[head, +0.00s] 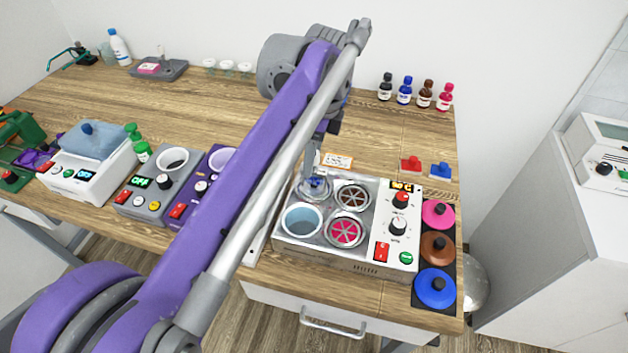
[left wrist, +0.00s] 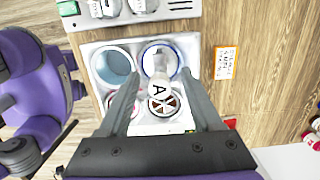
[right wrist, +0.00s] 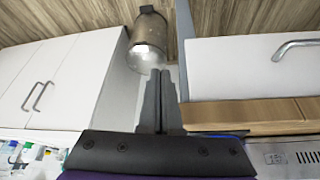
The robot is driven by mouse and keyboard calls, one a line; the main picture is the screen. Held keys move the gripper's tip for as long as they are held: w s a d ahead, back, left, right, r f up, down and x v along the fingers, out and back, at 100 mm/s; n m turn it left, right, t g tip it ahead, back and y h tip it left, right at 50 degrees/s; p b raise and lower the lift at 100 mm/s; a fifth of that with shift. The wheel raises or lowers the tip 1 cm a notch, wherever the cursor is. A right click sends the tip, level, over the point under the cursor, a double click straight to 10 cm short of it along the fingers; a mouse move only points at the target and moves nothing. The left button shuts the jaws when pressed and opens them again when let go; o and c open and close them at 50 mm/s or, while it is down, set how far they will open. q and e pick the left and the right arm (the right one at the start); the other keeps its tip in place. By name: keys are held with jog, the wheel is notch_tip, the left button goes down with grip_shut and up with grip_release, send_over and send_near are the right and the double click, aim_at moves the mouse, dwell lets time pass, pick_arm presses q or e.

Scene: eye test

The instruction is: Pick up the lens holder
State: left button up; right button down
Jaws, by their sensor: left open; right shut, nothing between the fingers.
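The tinting machine (head: 378,250) has several round wells on its top. What appears to be the lens holder (left wrist: 162,89), pale with a letter A on its round top, stands at the blue-rimmed well; it also shows in the head view (head: 316,184), partly hidden. My left gripper (left wrist: 160,74) is open above it, one finger to each side in the left wrist view. I cannot tell if they touch. In the head view the left gripper (head: 312,162) is directly above that well. My right gripper (right wrist: 166,72) is shut and empty, away from the machine.
Pink (head: 438,213), brown (head: 437,246) and blue lids (head: 435,287) lie right of the machine. Small bottles (head: 404,90) stand behind. A grey device (head: 160,190) is left of my arm. A metal canister (right wrist: 149,35) is near my right gripper.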

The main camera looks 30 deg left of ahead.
aim_at(314, 172)
pick_arm(q)
jog(key=shift+a+f, duration=0.1)
jog(key=shift+f, duration=1.3)
grip_shut()
